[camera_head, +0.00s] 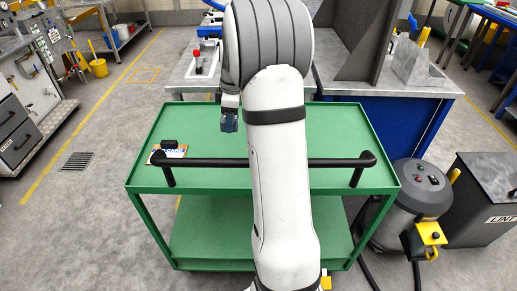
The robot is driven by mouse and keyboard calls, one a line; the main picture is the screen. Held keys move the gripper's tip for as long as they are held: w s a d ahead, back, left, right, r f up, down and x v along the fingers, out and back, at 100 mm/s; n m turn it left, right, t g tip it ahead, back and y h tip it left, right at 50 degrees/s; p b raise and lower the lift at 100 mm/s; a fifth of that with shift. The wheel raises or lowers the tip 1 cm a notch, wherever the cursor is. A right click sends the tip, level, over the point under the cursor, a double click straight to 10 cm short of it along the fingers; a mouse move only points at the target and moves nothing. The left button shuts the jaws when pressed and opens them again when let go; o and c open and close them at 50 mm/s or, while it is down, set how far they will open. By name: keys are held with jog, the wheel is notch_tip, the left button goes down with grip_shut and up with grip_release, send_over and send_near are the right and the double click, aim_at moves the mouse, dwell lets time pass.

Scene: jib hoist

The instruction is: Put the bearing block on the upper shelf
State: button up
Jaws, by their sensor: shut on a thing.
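My arm rises in front of the green trolley and bends down, with my gripper (230,108) hanging above the left-centre of its upper shelf (205,118). The gripper is small in this view and its jaws are partly hidden. It is shut on a small dark blue block (229,123); whether this is the bearing block is hard to tell at this size. The gap between the block and the shelf surface cannot be judged. The trolley's lower shelf (205,235) shows below, partly hidden by my arm.
A black handle bar (215,162) crosses the trolley's near side. A clipboard (172,152) with a black object lies at the left of the upper shelf. Benches stand behind. A grey cylindrical machine (418,185) and dark bin (490,190) stand at the right. The shelf's right side is bare.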

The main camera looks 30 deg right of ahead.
aim_at(233, 150)
notch_tip(233, 150, down, 13)
jog(key=shift+w+f+b, duration=0.1)
jog(key=shift+b, duration=1.1)
jog(key=shift+f, duration=0.1)
jog(key=shift+f, duration=0.15)
jog(key=o, duration=1.3)
jog(key=shift+o, duration=0.2)
jog(key=r, duration=0.8)
jog(key=s+d+r, duration=0.1)
jog(key=r, duration=0.3)
jog(key=shift+r, duration=0.2)
